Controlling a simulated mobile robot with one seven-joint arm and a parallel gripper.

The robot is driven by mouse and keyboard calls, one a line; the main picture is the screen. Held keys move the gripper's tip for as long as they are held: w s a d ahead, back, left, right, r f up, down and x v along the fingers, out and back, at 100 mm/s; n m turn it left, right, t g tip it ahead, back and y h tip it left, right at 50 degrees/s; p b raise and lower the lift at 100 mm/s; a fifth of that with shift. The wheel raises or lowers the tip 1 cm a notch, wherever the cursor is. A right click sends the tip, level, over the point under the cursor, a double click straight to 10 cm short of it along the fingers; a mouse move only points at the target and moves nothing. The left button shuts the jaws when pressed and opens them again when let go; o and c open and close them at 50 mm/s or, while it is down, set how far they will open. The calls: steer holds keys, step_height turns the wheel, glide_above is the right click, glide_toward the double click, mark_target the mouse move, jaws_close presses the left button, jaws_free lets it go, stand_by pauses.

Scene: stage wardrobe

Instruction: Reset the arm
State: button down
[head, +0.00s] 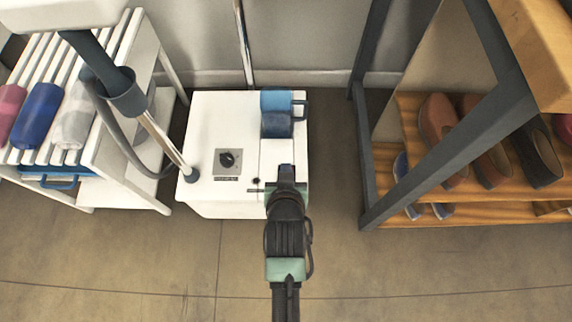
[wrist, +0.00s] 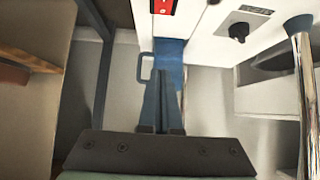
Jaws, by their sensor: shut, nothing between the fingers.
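My gripper (head: 286,172) is stretched out over the front of a white box-shaped machine (head: 212,130). Its fingers are together and empty; they also show shut in the wrist view (wrist: 163,75). Beyond the fingertips is a blue tank (head: 277,124) with a side handle, set in the right part of the machine. In the wrist view the blue tank (wrist: 170,50) is partly hidden behind the fingers. I cannot tell from these views whether the fingers touch anything.
The machine has a black knob (head: 228,159) and a chrome pole (head: 165,142) with a grey hose. A white slatted rack (head: 110,85) with rolled towels stands left. A dark-framed wooden shelf (head: 480,198) with several shoes stands right. The floor (head: 130,255) in front is clear.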

stand_by(0.4)
steer(key=w+r+t, duration=0.3)
steer(key=w+r, duration=0.1)
steer(key=r, duration=0.7)
steer(key=w+r+t, duration=0.2)
steer(key=w+r, duration=0.2)
steer(key=r, duration=0.8)
steer(key=w+r+t, duration=0.3)
steer(key=w+r, duration=0.1)
steer(key=r, duration=0.7)
steer(key=s+r+t+p, duration=0.1)
steer(key=s+r+t, duration=0.3)
steer(key=r, duration=0.8)
steer(key=s+r+t, duration=0.2)
steer(key=s+r, duration=0.4)
steer(key=r, duration=0.5)
steer(key=s+r+t+p, duration=0.1)
steer(key=s+r+t, duration=0.35)
steer(key=r, duration=0.75)
step_height(320, 180, up, 38)
steer(key=p, duration=3.7)
steer(key=shift+g+p, duration=0.35)
steer(key=shift+g, duration=0.1)
